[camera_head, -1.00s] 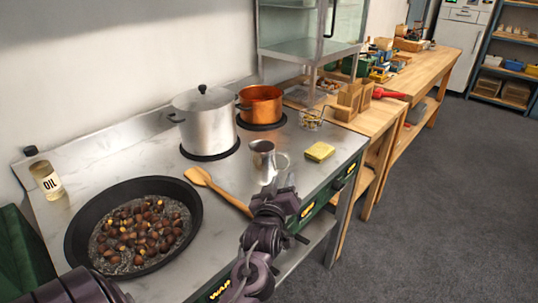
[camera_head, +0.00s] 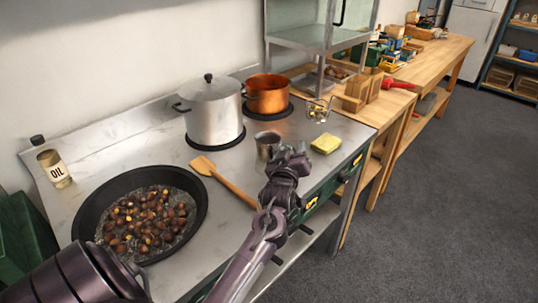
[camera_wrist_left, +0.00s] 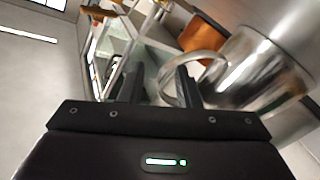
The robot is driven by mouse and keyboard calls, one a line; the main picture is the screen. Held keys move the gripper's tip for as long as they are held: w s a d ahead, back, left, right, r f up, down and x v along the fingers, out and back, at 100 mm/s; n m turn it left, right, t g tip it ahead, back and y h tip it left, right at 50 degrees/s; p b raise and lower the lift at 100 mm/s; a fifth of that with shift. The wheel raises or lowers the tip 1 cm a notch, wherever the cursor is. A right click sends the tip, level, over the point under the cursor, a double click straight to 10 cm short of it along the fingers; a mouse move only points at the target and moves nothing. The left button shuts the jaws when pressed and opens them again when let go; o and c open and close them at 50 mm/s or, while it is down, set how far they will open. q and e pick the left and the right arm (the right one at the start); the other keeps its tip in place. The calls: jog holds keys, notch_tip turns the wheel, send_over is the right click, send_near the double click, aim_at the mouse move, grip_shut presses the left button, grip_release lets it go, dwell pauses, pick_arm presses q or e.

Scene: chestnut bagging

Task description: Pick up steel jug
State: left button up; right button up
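The steel jug (camera_head: 267,142) stands upright on the steel worktop, in front of the large pot. My left gripper (camera_head: 289,158) is right at the jug's near right side and hides its handle and lower part in the head view. In the left wrist view the shiny jug (camera_wrist_left: 262,75) fills the right side, with its curved handle reaching left. The two fingers (camera_wrist_left: 160,84) are apart, with the outer bend of the handle showing between them. Whether they touch the handle I cannot tell. My right gripper is not in view.
A wooden spatula (camera_head: 228,184) lies left of the gripper, and a yellow sponge (camera_head: 325,144) lies right of it. The lidded pot (camera_head: 214,115) and copper pot (camera_head: 267,95) stand behind. A black pan (camera_head: 85,212) of chestnuts and an oil bottle (camera_head: 54,168) are at left.

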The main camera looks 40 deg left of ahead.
pick_arm(q)
grip_shut()
jog(key=shift+r, duration=0.25)
dwell(0.5)
